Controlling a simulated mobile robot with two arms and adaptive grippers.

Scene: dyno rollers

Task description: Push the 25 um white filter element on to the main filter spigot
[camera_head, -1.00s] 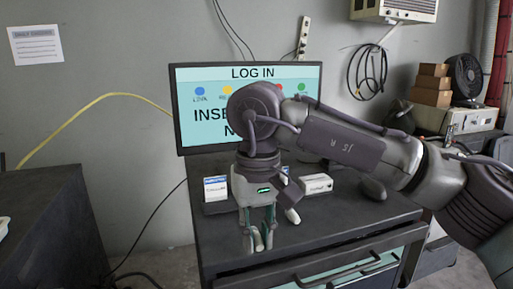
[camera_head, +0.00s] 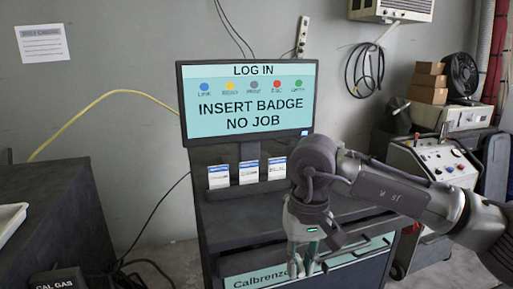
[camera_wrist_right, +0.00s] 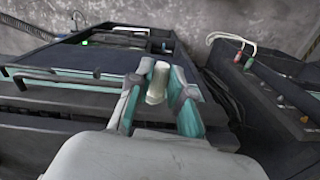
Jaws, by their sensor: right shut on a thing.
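My right gripper (camera_head: 303,265) points down in front of the dark cabinet below the monitor. In the right wrist view its green-padded fingers (camera_wrist_right: 158,98) are shut on a small white cylinder, the white filter element (camera_wrist_right: 157,80). The element stands up between the fingertips, and its lower part is hidden by the fingers. Its 25 um marking cannot be read. I cannot make out the main filter spigot in either view. My left gripper is not in view.
The monitor (camera_head: 248,103) stands on the dark cabinet (camera_head: 222,243). A grey machine cart (camera_head: 428,166) with hoses stands to the right.

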